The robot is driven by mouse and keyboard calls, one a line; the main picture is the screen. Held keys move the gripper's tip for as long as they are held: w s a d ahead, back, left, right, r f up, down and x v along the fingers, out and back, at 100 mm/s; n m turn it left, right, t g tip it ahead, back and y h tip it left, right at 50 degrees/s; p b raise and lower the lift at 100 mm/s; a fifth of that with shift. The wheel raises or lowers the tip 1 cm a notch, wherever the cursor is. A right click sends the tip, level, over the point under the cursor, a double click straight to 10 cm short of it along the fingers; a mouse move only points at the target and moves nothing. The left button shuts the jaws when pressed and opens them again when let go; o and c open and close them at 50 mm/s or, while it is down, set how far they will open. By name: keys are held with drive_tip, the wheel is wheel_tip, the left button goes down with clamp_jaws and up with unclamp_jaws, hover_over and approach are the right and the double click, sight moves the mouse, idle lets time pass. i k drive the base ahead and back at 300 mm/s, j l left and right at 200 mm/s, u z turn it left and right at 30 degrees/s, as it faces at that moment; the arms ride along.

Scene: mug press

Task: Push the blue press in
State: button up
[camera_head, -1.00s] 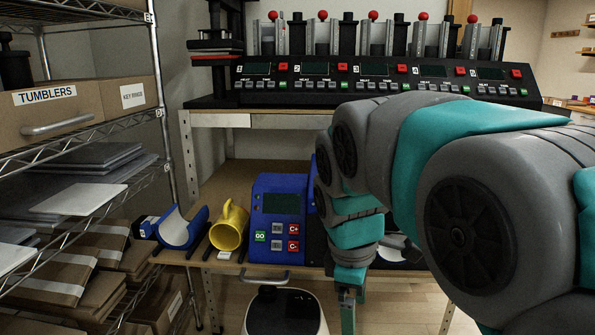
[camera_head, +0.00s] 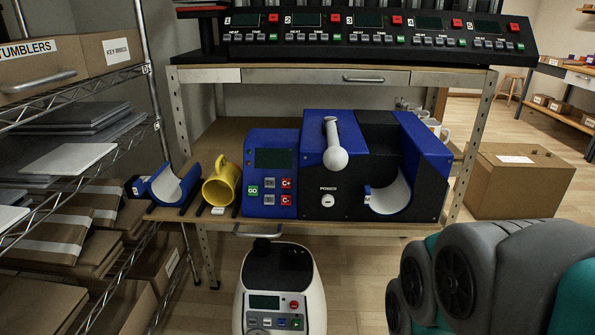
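The blue press (camera_head: 320,124) stands on the lower wooden shelf, blue and black, with a control panel at its left. Its white-knobbed lever (camera_head: 334,142) points toward me. At its right is a curved white-lined cradle (camera_head: 390,195), which looks open and empty. A yellow mug (camera_head: 221,186) lies on its side left of the panel. A separate blue curved piece (camera_head: 172,190) with a white lining lies further left. My arm shows at the lower right, well apart from the press, but my gripper is out of view.
A wire rack (camera_head: 150,125) with boxes stands close on the left. A white machine (camera_head: 284,285) sits below the shelf edge. A row of press controls (camera_head: 375,38) is on the upper shelf. A cardboard box (camera_head: 515,182) stands at the right. Floor shows between the white machine and my arm.

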sight(374, 143)
drive_tip(key=j+u, duration=0.15)
drive_tip(key=u, duration=0.2)
drive_tip(key=k+j+u, duration=0.1)
drive_tip(key=u, duration=0.2)
drive_tip(key=j+u, duration=0.35)
drive_tip(key=l, duration=0.1)
